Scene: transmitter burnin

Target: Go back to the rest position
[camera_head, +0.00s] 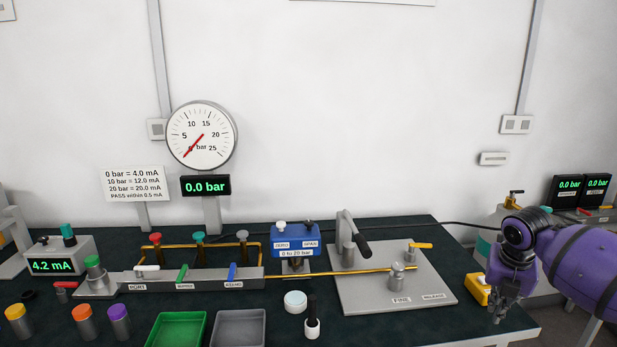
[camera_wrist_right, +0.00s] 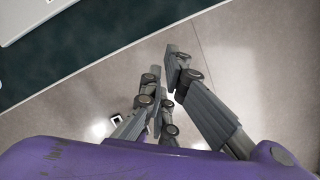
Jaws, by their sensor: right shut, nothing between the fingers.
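My right gripper (camera_head: 498,316) hangs pointing down at the right end of the dark bench, its purple arm coming in from the right. It is shut and empty, and appears in front of the bench's right edge. The right wrist view shows its grey fingers (camera_wrist_right: 163,95) over the pale floor (camera_wrist_right: 240,50), with nothing held. My left gripper is in neither view.
A yellow object (camera_head: 478,290) shows just left of the right gripper. The grey pump plate (camera_head: 365,298) with its black-handled lever lies farther left.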

